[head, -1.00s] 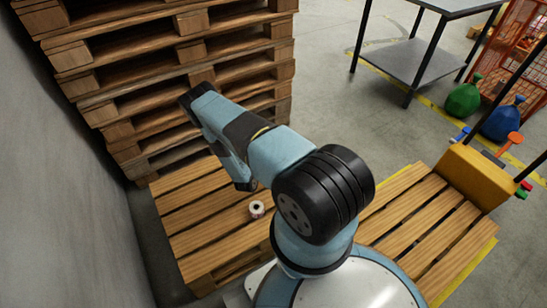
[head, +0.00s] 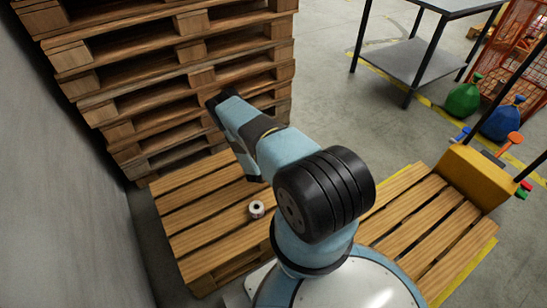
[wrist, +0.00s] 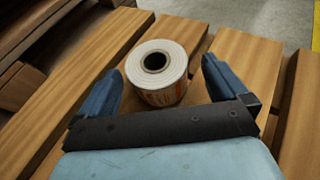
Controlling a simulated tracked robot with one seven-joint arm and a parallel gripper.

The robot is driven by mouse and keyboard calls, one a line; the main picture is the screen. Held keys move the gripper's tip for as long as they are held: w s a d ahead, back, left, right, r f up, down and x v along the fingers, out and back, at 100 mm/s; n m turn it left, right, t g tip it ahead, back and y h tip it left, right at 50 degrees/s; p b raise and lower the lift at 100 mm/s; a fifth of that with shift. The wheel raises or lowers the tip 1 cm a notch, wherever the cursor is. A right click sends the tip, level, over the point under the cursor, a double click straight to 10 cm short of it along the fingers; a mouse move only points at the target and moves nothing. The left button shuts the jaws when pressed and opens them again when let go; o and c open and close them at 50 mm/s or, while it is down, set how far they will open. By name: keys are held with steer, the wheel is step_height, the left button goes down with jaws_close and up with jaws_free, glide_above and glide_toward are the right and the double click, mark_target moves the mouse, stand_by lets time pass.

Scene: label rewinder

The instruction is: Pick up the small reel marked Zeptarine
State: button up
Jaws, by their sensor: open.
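A small white reel (head: 257,209) with a dark core stands upright on the low wooden pallet in the head view. In the wrist view the reel (wrist: 157,72) shows a white top, a dark hole and an orange printed label on its side; the writing is too small to read. My gripper (wrist: 160,84) is open, its two blue fingers on either side of the reel's near part in the picture. I cannot tell how far above or short of the reel the fingers are.
The low pallet (head: 205,225) has gaps between its slats. A tall stack of pallets (head: 180,75) rises behind it, and a grey wall (head: 70,190) runs along the left. Another pallet (head: 430,225) with a yellow edge lies at right. A metal table (head: 420,60) stands farther back.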

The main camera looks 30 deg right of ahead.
steer(key=x, duration=0.4)
steer(key=shift+w+r, duration=0.15)
steer(key=c, duration=1.1)
steer(key=shift+r, duration=0.15)
